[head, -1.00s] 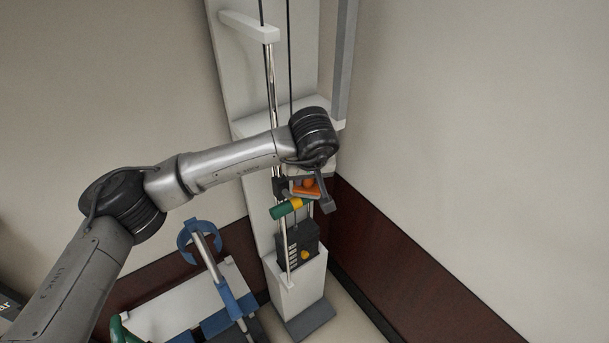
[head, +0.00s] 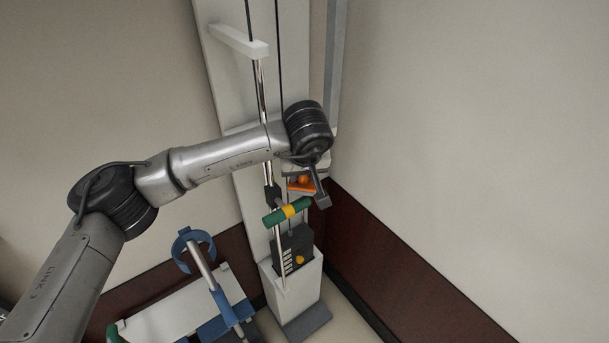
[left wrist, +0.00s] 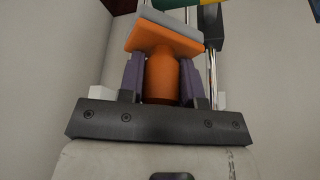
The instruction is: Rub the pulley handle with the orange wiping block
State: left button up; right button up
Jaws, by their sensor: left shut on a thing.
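The orange wiping block (head: 301,186) is in my left gripper (head: 302,178). In the left wrist view, the purple fingers of the left gripper (left wrist: 163,78) are shut on the orange knob of the wiping block (left wrist: 163,80). Its wider orange plate and grey pad face away from the gripper. The pulley handle (head: 288,211), a green bar with a yellow middle, hangs just below the block in the head view. Part of the handle (left wrist: 205,5) shows at the top edge of the left wrist view, beyond the pad. I cannot tell whether pad and handle touch. My right gripper is not in view.
A white pulley tower (head: 250,185) with a chrome rod and cables stands in the corner. A dark weight stack (head: 294,248) sits below the handle. A blue-padded machine part (head: 193,240) is at lower left. The right wall (head: 450,140) is bare.

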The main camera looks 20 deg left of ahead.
pick_arm(q)
jog(key=shift+r+p, duration=1.3)
jog(key=shift+r, duration=1.15)
jog(key=shift+f, duration=0.1)
